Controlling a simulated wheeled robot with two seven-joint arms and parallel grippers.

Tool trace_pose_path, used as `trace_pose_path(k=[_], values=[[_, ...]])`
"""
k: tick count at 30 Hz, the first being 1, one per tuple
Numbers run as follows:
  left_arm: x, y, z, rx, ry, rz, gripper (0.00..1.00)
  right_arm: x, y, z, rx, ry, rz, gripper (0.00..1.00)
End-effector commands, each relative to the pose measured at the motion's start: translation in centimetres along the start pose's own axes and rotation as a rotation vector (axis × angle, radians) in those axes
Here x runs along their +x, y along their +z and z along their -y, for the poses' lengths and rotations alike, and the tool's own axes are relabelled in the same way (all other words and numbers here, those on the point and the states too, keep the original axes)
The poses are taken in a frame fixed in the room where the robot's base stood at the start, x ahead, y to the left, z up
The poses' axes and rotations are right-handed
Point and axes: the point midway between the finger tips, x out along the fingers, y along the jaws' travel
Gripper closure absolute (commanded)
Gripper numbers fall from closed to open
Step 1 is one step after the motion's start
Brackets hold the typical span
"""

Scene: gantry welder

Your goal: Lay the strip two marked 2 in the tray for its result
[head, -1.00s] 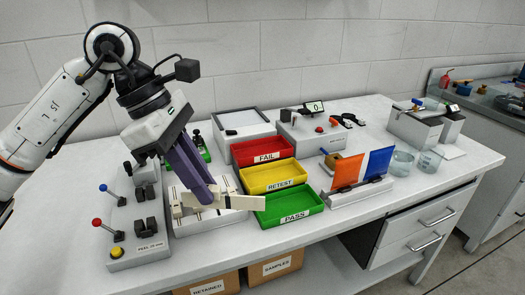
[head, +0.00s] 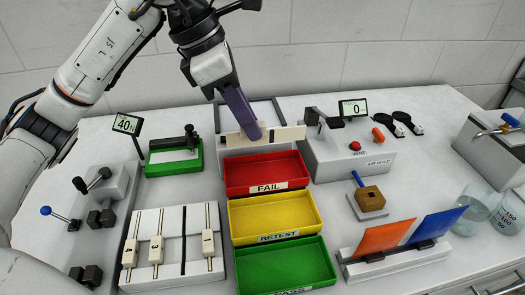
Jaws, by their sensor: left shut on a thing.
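My left gripper (head: 251,132) is shut on a long off-white strip (head: 287,135) with dark marks. It holds the strip roughly level in front of the pale framed panel, near the back edge of the red FAIL tray (head: 228,179). I cannot read a number on the held strip. The yellow RETEST tray (head: 235,230) and the green PASS tray (head: 305,284) stand in a row in front of the red one. All three trays look empty. A white rack (head: 182,283) to their left holds strips, one marked 4 and one marked 1. My right gripper is not in view.
A green-based device (head: 174,170) with a display (head: 127,124) reading 40 N stands at the left. A grey tester (head: 350,165) with a display (head: 353,108) reading 0 is at the right. Orange (head: 383,237) and blue (head: 433,226) panels stand front right.

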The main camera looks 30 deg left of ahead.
Motion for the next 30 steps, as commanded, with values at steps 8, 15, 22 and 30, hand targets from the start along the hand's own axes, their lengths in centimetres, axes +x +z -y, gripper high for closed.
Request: trace_pose_path(k=[8,15,22,30], values=[[3.2,-1.4,0.0,0.000,-0.002,-0.001,1.00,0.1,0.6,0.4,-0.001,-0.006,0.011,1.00],[6.3,-2.6,0.1,0.001,-0.001,-0.001,1.00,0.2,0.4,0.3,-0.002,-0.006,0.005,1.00],[6.5,-2.7,0.0,0.002,0.001,0.001,1.00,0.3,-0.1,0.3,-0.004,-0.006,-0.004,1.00],[7.2,-3.0,0.0,0.001,0.000,0.001,1.00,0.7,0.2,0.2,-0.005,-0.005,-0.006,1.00]])
